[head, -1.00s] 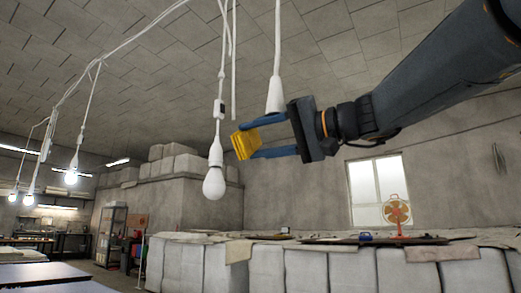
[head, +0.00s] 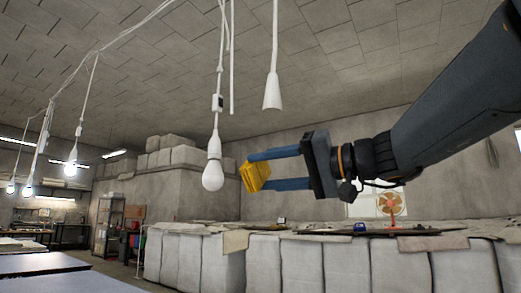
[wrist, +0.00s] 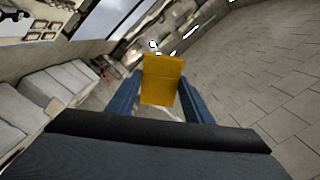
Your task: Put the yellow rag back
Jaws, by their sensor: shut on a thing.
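The yellow rag (head: 254,177) is a small folded yellow block held at the tips of my gripper (head: 262,170). My gripper has two long blue fingers and is shut on the rag, raised in the air just right of a hanging white bulb. In the wrist view the rag (wrist: 161,80) sits between the blue finger ends (wrist: 160,98), with a crease across it.
An unlit bulb (head: 213,176) hangs close left of the rag. An empty white lamp holder (head: 272,92) hangs above my gripper. A row of white bales (head: 300,265) stands below, with flat cloths and an orange fan (head: 391,204) on top. Dark tables (head: 60,280) are at lower left.

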